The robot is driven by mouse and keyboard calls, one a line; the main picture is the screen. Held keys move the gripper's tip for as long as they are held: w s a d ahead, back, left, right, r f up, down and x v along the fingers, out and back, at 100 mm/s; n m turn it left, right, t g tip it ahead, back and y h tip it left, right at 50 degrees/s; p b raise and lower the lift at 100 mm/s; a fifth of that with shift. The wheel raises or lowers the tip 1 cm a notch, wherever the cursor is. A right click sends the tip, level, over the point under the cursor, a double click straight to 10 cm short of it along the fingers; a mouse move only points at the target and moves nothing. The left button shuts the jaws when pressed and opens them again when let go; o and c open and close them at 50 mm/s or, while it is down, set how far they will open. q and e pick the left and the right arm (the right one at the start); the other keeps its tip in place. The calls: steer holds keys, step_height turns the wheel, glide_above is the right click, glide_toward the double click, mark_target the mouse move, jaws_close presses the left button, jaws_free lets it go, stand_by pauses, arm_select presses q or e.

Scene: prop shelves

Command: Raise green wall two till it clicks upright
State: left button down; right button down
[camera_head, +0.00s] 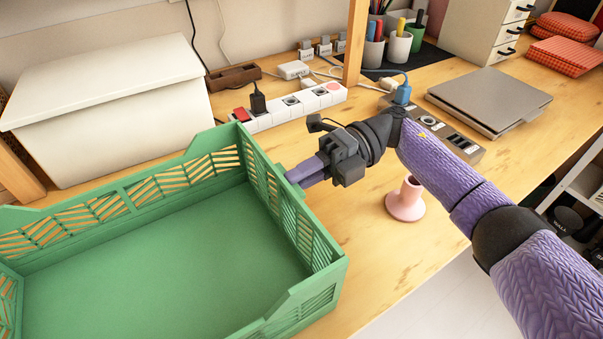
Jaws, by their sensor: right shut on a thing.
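A green folding crate (150,255) with slatted walls stands at the lower left, cut off by the picture's edges. Its right wall (292,208) stands about upright, and its far wall (130,200) is up too. No label shows which one is wall two. My right gripper (294,178) reaches in from the right and is shut on the right wall near its upper edge. The fingertips are partly hidden at the wall, and the latch cannot be made out. My left gripper is not in view.
A white lidded box (110,110) stands behind the crate. A white power strip (290,106) with plugs lies beyond the gripper. A pink vase-like piece (406,200) stands beneath my right arm. A grey flat device (490,100) lies farther right. Bare table shows right of the crate.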

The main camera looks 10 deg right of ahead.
steer(key=shift+f, duration=0.3)
steer(key=c, duration=0.8)
jaws_free()
steer(key=shift+o, duration=0.6)
steer(key=shift+r, duration=0.1)
steer(key=b+v, duration=0.4)
steer(key=v, duration=0.6)
